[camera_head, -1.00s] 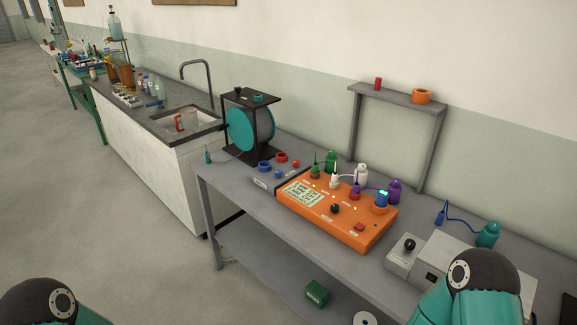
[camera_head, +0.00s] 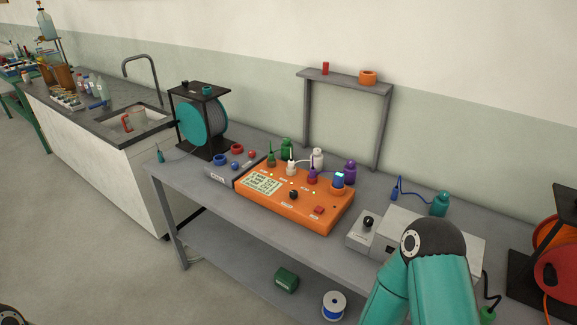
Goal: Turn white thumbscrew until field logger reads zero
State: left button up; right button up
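An orange box (camera_head: 322,211) with a pale display (camera_head: 261,186) stands on the grey bench and may be the field logger. Its display shows several lines of text too small to read. Green, white, purple and blue plugs or caps stand along its back edge, and a black knob (camera_head: 293,194) and a red button (camera_head: 318,210) are on its face. A small white piece (camera_head: 291,167) stands there too; I cannot tell whether it is the white thumbscrew. My teal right arm rises in front of the bench at lower right. Neither gripper shows.
A grey box with a black knob (camera_head: 368,221) sits partly behind my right arm. A teal cable reel (camera_head: 191,123) stands left of the orange box, and a red and orange reel (camera_head: 561,262) is at far right. A grey rack (camera_head: 344,81) stands behind. A sink counter is at left.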

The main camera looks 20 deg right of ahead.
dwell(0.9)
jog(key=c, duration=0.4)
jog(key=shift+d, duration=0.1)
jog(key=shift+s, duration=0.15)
